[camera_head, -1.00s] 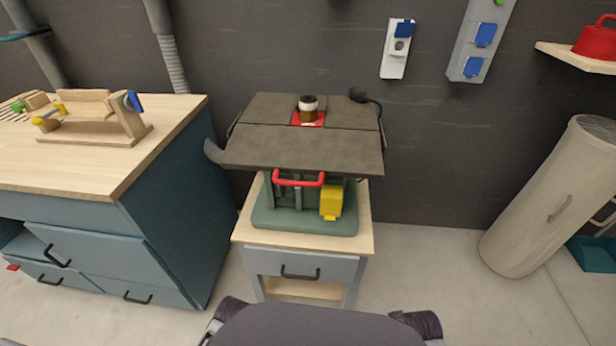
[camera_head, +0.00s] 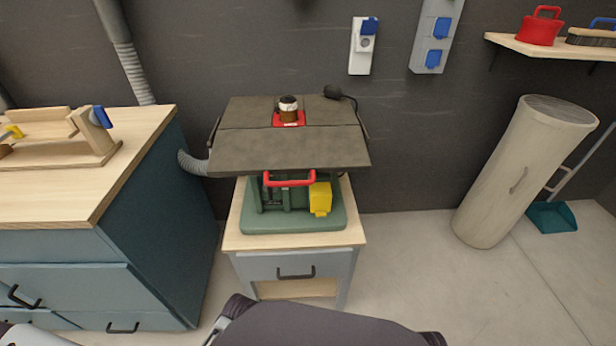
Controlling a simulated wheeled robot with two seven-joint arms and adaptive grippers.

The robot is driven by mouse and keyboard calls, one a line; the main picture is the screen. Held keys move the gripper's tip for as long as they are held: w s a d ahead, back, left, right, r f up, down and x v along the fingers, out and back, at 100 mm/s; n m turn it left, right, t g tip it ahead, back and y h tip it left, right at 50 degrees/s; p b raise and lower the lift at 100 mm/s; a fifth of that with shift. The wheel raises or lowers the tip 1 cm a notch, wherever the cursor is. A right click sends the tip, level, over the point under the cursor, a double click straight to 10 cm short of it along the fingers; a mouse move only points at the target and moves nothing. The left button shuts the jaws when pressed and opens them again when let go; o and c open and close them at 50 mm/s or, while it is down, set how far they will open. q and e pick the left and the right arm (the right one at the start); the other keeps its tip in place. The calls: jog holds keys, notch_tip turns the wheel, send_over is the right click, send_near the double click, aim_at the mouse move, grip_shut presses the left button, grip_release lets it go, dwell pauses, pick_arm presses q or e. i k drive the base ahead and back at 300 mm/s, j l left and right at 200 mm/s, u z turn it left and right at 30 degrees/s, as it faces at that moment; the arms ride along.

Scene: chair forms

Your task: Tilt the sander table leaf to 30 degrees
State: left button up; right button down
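The sander (camera_head: 325,213) has a green base and stands on a small wooden-topped cabinet. Its dark grey table top is split in sections. The wide front leaf (camera_head: 285,153) lies nearest me; its exact angle cannot be told. A red bar handle (camera_head: 290,181) sits under the leaf's front edge, with a yellow box (camera_head: 320,198) on the base beside it. A brown and white spindle (camera_head: 288,108) stands on a red plate (camera_head: 289,120) in the table's middle. Neither of my grippers shows, and nothing touches the sander.
A workbench (camera_head: 125,150) with a wooden jig (camera_head: 65,150) stands to the left, with a gap to the sander cabinet (camera_head: 293,272). A grey hose (camera_head: 190,163) is at the sander's left. A tall beige cylinder (camera_head: 515,175) stands at the right. Floor between is clear.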

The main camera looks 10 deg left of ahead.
aim_at(264, 152)
jog(key=k+j+z, duration=0.1)
jog(key=j+z, duration=0.3)
jog(key=k+j+z, duration=0.15)
jog(key=z, duration=0.2)
jog(key=k+j+z, duration=0.15)
jog(key=z, duration=0.25)
